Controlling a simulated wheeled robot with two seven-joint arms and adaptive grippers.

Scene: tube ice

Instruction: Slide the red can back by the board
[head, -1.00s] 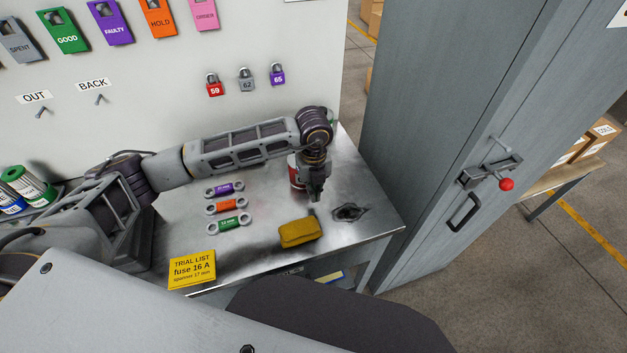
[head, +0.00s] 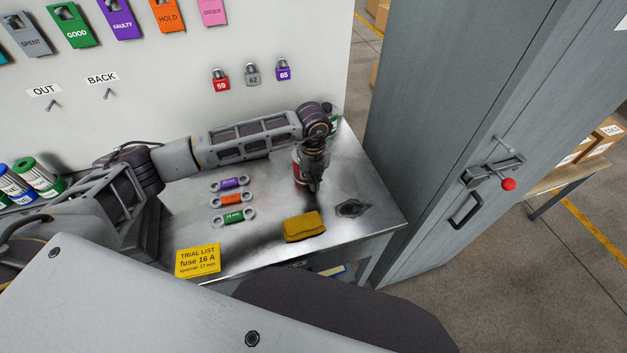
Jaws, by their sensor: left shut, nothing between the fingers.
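The red can (head: 297,172) stands on the metal bench top (head: 354,175), toward its right side and in front of the board (head: 200,105). My left arm reaches across the bench from the left. My left gripper (head: 315,187) points down at the can's right front side, shut and empty. It covers part of the can, and I cannot tell whether they touch. The wrist hides the space between the can and the board. My right gripper is not in view.
A yellow sponge (head: 303,227) lies in front of the gripper, left of a dark stain (head: 352,208). Several small spanners lie left of the can. A green-and-white item (head: 334,116) shows behind my wrist. A grey cabinet (head: 450,120) stands right of the bench.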

